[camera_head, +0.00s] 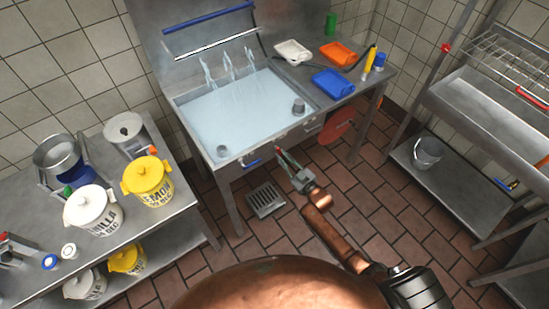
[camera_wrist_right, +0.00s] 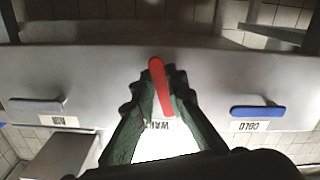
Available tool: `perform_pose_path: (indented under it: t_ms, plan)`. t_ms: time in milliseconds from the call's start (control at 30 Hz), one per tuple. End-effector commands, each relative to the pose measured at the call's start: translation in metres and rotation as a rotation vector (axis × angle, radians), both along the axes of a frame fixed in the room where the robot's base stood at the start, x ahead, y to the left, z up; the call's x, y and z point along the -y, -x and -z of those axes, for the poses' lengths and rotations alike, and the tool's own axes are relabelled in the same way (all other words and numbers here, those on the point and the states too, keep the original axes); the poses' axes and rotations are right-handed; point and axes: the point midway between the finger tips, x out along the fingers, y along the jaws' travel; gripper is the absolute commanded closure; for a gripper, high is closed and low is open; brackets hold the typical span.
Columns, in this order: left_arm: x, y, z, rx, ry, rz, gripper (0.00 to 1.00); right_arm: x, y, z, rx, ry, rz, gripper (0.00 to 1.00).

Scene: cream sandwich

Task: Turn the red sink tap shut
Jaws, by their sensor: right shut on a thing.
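The red sink tap (camera_wrist_right: 161,86) is a short red lever on the steel front panel of the sink (camera_head: 186,98). A label, partly hidden and reading upside down, seems to say WARM beside it. My right gripper (camera_wrist_right: 160,92) has its green fingers on both sides of the red lever and is shut on it. The lever stands nearly upright in the wrist view, tilted slightly. In the head view my right gripper (camera_head: 281,155) reaches the sink's front edge. The sink is full of pale water, with splashing streams at the back. My left gripper is not in view.
A shelf with tubs, including a yellow tub (camera_head: 147,181), stands at left. A floor drain (camera_head: 265,199) lies below the sink. A rack (camera_head: 480,110) stands at right.

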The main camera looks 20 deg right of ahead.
Motion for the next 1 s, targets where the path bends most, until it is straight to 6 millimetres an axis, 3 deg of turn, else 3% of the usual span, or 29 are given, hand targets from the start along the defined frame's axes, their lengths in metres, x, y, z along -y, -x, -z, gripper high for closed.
perform_pose_path:
  t_ms: [300,1000]
  plan:
    - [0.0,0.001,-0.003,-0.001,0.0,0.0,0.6,0.019,-0.001,-0.005,0.08,0.293,0.009,1.0]
    - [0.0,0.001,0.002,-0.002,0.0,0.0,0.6,0.035,-0.006,-0.028,0.256,0.923,0.007,1.0]
